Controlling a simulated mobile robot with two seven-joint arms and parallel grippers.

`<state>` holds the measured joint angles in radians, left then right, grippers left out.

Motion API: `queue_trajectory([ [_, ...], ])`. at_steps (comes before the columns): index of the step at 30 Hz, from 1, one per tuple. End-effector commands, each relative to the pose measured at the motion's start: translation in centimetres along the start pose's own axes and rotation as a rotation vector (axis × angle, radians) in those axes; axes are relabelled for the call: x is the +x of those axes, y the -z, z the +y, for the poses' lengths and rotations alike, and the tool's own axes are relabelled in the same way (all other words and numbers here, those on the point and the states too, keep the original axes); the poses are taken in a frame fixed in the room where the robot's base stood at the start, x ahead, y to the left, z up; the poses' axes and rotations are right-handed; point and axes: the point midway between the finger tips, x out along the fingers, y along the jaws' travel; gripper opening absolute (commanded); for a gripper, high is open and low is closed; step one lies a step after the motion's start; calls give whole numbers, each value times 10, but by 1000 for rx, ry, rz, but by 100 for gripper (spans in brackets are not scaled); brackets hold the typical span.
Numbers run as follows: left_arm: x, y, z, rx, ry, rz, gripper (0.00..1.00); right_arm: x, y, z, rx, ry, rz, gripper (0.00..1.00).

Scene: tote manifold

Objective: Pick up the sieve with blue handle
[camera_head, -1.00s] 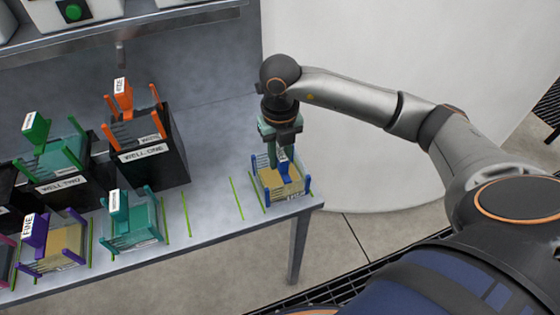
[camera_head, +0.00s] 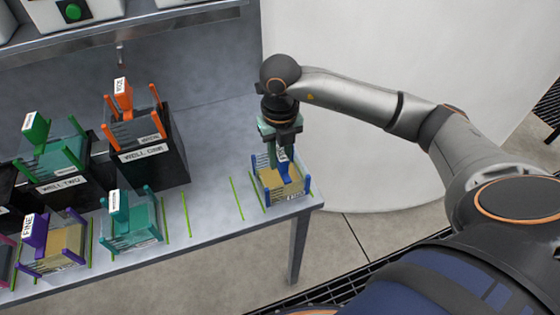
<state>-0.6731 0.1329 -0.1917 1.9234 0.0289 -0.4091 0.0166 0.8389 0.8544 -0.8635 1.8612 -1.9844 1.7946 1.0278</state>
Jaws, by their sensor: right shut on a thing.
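The sieve with blue handle (camera_head: 278,184) is a clear-sided box with blue corner posts and a tan layer inside. It stands near the right end of the grey table. My right gripper (camera_head: 280,163) comes down on it from above and is shut on its blue upright handle, which carries a white label. The fingers partly hide the handle. I cannot tell whether the sieve is touching the table. My left gripper is not in view.
To the left stand a teal sieve (camera_head: 130,222) and a purple sieve (camera_head: 58,248). Behind them are black wells, WELL ONE (camera_head: 150,168) with an orange sieve (camera_head: 133,125) and WELL TWO (camera_head: 70,190) with a green sieve (camera_head: 55,155). The table between teal and blue sieves is clear.

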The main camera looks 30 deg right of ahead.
Motion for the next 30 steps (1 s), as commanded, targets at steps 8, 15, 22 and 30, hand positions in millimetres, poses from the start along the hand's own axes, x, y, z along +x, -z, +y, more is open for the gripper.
queue_trajectory([
  [8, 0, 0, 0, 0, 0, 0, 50, -2, -1, 0, 0, -1, -2, 0],
  [15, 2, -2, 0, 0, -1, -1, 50, -25, -2, 1, 0, -3, -7, 0],
  [22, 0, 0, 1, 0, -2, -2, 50, -71, 29, 13, -7, -4, -8, 0],
  [30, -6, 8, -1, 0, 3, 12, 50, -113, 88, 34, -7, 0, -7, 0],
])
